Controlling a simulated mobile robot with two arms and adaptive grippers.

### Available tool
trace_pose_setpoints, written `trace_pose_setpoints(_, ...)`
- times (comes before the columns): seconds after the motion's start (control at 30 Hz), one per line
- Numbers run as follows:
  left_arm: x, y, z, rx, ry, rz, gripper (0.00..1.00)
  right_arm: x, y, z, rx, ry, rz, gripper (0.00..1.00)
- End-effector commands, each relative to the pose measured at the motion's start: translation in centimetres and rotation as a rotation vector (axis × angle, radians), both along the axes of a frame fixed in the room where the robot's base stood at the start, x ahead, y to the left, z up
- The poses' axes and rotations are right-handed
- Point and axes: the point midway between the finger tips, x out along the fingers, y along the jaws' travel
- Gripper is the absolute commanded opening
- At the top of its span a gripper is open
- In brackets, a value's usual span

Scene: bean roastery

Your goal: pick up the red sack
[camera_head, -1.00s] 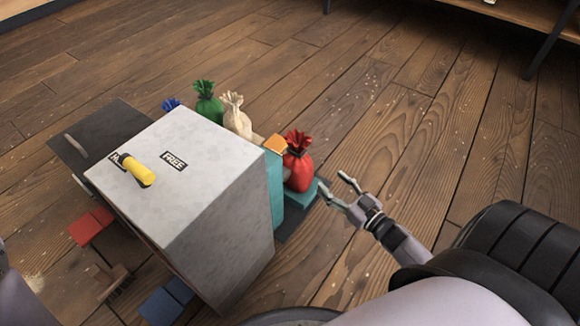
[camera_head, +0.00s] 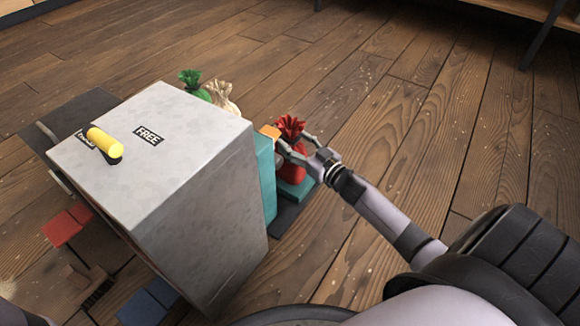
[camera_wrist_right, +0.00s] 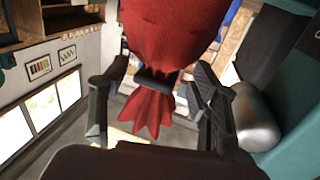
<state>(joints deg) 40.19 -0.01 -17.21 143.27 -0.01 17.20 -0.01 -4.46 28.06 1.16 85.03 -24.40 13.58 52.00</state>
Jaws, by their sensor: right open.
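The red sack (camera_head: 291,128) stands upright on a teal base behind the right side of the grey cabinet, its tied ruffle at the top. My right gripper (camera_head: 296,151) is open at the sack, with its fingers on either side of the upper part. In the right wrist view the red sack (camera_wrist_right: 165,45) fills the top middle, and its ruffle hangs between the two open fingers of the right gripper (camera_wrist_right: 155,112). I cannot tell whether the fingers touch it. My left gripper is not in view.
A teal part (camera_head: 265,178) stands close beside the red sack.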

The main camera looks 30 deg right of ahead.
Motion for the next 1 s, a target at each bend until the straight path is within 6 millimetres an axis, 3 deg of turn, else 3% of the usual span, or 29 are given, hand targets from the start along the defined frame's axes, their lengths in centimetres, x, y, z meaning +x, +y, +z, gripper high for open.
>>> trace_pose_setpoints(0.03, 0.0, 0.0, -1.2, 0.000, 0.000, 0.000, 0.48, 0.7, 0.1, -0.4, -0.003, -0.003, 0.002, 0.57)
trace_pose_setpoints(0.13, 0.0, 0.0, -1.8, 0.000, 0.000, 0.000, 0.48, 1.9, 0.3, -0.3, -0.002, -0.002, 0.002, 0.57)
trace_pose_setpoints(0.47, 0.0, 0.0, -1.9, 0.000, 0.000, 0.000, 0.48, 2.5, 0.3, 0.0, 0.000, 0.001, 0.000, 0.57)
trace_pose_setpoints(1.0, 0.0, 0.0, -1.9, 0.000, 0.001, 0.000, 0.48, 2.4, 0.3, 0.0, 0.000, 0.001, 0.000, 0.22)
